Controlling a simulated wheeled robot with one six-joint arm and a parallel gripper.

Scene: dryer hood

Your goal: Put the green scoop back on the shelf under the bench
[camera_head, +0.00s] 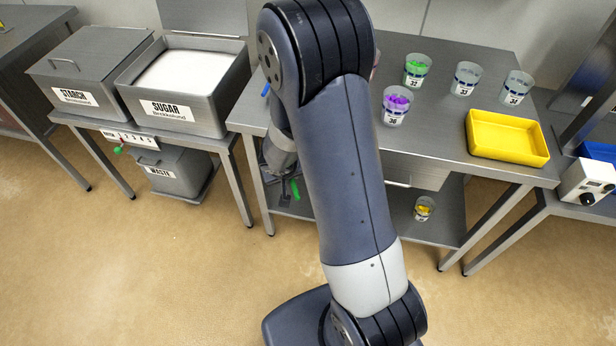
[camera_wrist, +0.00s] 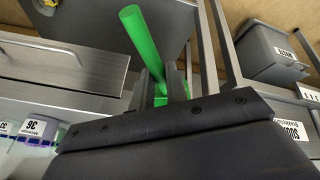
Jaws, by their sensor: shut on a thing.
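The green scoop (camera_head: 295,189) is held in my gripper (camera_head: 284,192), at the left end of the bench, around the height of the lower shelf. In the wrist view my gripper (camera_wrist: 168,86) is shut on the scoop, and its long green handle (camera_wrist: 143,42) sticks out past the fingers. The scoop's other end is mostly hidden by the fingers. The shelf under the bench (camera_head: 446,228) shows to the right of my arm. My arm hides its middle, so I cannot tell whether the scoop touches it.
A cup with yellow pieces (camera_head: 424,209) stands on the shelf's right part. A drawer (camera_head: 412,174) hangs under the bench top (camera_head: 435,125), which bears several cups and a yellow tray (camera_head: 507,138). The waste bin (camera_head: 177,172) is at the left. Open floor lies in front.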

